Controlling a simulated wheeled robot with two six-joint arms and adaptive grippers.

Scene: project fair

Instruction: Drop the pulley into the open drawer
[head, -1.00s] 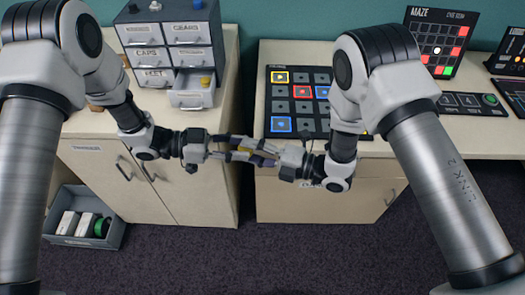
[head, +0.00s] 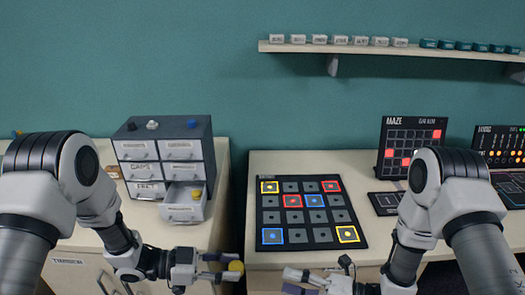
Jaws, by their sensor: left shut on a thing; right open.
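The open drawer (head: 184,213) is the pulled-out bottom right drawer of the grey cabinet (head: 165,128), on the left counter. A small yellow piece (head: 196,194) shows inside it. My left gripper (head: 232,267) is shut on a round yellow piece, which I take to be the pulley (head: 237,267). It holds the piece in front of the counter, to the right of the drawer and nearer to me. My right gripper (head: 290,281) is open and empty, apart from the pulley, at the front edge of the right counter. The frame's bottom edge partly cuts it off.
White, black and blue knobs stand on the cabinet top. A button board (head: 308,213) lies on the right counter (head: 375,228), with a maze panel (head: 410,147) further right. A wall shelf (head: 390,49) holds several small blocks. A gap separates the counters.

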